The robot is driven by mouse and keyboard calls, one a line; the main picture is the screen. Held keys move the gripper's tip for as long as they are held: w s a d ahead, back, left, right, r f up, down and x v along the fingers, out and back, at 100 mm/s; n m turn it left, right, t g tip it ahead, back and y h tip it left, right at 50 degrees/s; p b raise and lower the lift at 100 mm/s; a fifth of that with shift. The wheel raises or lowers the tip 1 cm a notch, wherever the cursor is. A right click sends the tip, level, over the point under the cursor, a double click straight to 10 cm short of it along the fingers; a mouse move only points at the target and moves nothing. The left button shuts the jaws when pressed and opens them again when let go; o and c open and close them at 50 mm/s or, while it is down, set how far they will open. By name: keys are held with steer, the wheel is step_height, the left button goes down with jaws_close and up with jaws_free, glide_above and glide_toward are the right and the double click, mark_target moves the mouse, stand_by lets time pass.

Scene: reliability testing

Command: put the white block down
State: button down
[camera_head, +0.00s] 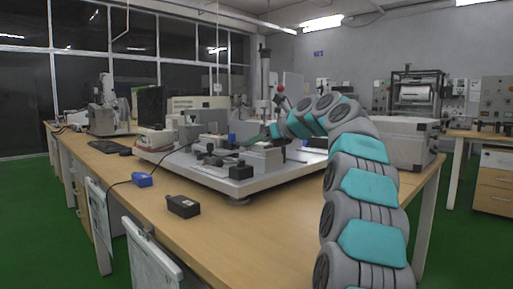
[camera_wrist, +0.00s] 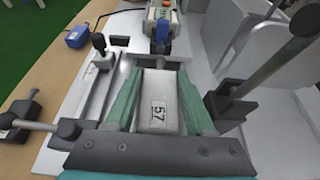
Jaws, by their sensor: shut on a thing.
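The white block (camera_wrist: 158,98), marked "57", is between the two teal fingers of my gripper (camera_wrist: 159,80) in the wrist view. My gripper is shut on it, with a finger along each side. The block is over or on the grey-white platform of the test rig (camera_wrist: 75,88); I cannot tell whether its underside touches. In the head view my gripper (camera_head: 257,139) is low over the rig (camera_head: 205,178) on the wooden table, and the block is hard to make out there.
Metal clamps and rods stand close on both sides of my gripper, including a rod with a black block (camera_wrist: 290,45) at right. A black box (camera_head: 183,206) and a blue item (camera_head: 142,180) lie on the wooden table (camera_head: 240,240). A grey case (camera_head: 397,143) stands at right.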

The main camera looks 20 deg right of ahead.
steer(key=shift+c, duration=1.3)
jaws_free()
steer(key=shift+f, duration=0.1)
steer(key=p+v, duration=0.2)
steer(key=v, duration=1)
steer(key=shift+p, duration=0.3)
